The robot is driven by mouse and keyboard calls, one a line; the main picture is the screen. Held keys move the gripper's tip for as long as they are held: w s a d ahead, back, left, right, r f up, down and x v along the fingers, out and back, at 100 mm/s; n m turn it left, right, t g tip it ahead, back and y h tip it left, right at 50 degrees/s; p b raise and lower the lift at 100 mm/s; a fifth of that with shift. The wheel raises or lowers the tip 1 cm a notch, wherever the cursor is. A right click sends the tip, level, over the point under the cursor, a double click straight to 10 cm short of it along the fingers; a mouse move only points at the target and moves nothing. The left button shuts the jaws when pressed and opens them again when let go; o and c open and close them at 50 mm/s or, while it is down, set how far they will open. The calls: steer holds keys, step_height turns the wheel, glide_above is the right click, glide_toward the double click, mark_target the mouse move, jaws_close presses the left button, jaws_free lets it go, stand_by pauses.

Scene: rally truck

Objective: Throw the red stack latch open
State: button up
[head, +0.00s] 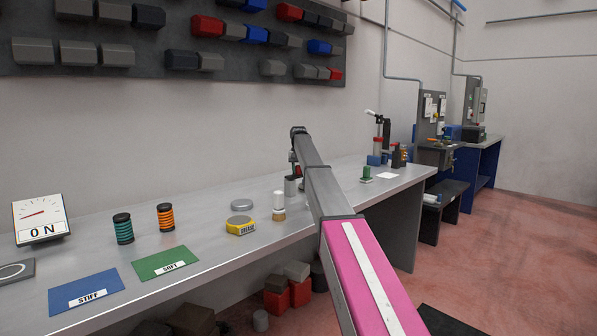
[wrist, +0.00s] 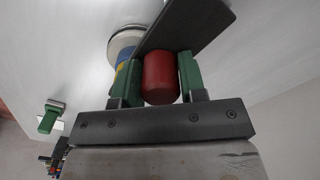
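The red latch handle (wrist: 160,77) is a short red cylinder in the middle of the wrist view. A dark grey bar (wrist: 196,22) adjoins its far end. My gripper (wrist: 161,82) has one green fingertip on each side of the handle, with no clear gap, and looks shut on it. Behind the left fingertip are a blue and yellow part (wrist: 122,72) and a pale round disc (wrist: 124,40), partly hidden. In the head view my gripper (head: 293,166) is low over the bench beside a small grey cylinder (head: 290,186); my arm hides most of the latch there.
The grey bench (head: 215,215) also carries a yellow grease tin (head: 240,226), a brush-like piece (head: 279,205), two springs (head: 123,229) and an ON dial (head: 41,219). Right of my arm stand a green block (head: 366,173) and a red-topped device (head: 378,142). The wall is close behind.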

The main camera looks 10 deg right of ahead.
mark_target(295, 175)
jaws_close()
steer(key=shift+a+r, duration=0.1)
steer(key=shift+s+a+r+t+h, duration=0.25)
steer(key=shift+t+h, duration=0.15)
steer(key=shift+h, duration=0.15)
steer(key=shift+s+a+r+t+h, duration=0.15)
steer(key=shift+r+t+h, duration=0.1)
steer(key=shift+t+h, duration=0.25)
steer(key=t+h, duration=0.1)
steer(key=s+a+r+h, duration=0.1)
steer(key=h, duration=0.1)
steer(key=shift+a+r+t, duration=0.1)
steer(key=shift+t, duration=0.3)
steer(key=t+h, duration=0.1)
steer(key=s+a+t+h, duration=0.1)
steer(key=a+h, duration=0.1)
steer(key=shift+s+r+t+h, duration=0.15)
steer(key=shift+r+t+h, duration=0.15)
steer(key=shift+t+h, duration=0.1)
steer(key=shift+s+a+f+t+h, duration=0.1)
steer(key=shift+s+a+t+h, duration=0.25)
steer(key=shift+a+t+h, duration=0.4)
steer(key=shift+s+a+t+h, duration=0.25)
steer(key=shift+t+h, duration=0.3)
steer(key=shift+h, duration=0.45)
